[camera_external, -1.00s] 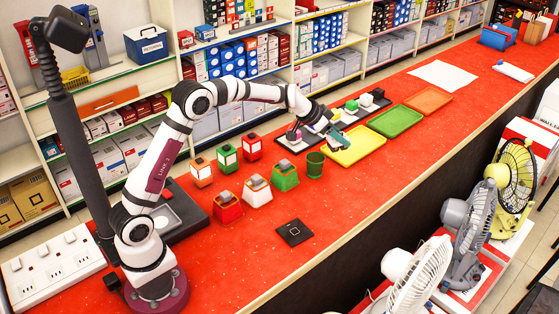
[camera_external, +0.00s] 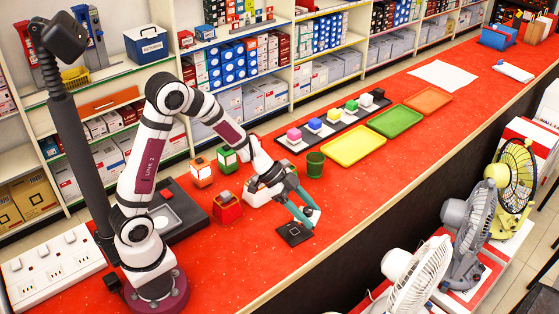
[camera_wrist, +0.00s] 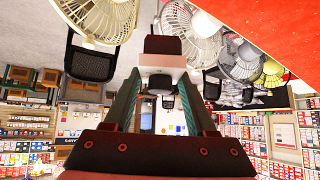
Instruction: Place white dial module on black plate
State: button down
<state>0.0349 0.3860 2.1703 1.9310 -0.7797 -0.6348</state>
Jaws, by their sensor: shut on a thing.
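My gripper (camera_external: 303,214), with teal fingers, is low beside and partly over the black plate (camera_external: 294,235), a small square tile with a pale outline flat on the red counter. In the wrist view, my gripper (camera_wrist: 162,78) is shut on a white piece with a dark brown part (camera_wrist: 162,62). I cannot tell for sure whether this is the white dial module. A white form (camera_external: 254,195) shows beside the red dial module (camera_external: 227,208), partly covered by my arm. The fingertips' contact with the plate is unclear.
Yellow (camera_external: 353,145), green (camera_external: 395,121) and orange (camera_external: 428,101) trays lie farther along, beside a dark rack (camera_external: 330,127) of coloured cubes. The counter right of the plate is clear. Several fans stand beyond the counter edge.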

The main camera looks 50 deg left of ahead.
jog(key=s+f, duration=0.2)
jog(key=s, duration=0.2)
send_over(295, 232)
jog(key=shift+m+g, duration=0.3)
jog(key=shift+m, duration=0.1)
notch_tip(295, 232, down, 7)
jog(key=shift+r, duration=0.2)
jog(key=shift+f, duration=1.9)
jog(key=shift+c, duration=1)
grip_release()
jog(key=shift+f, duration=0.1)
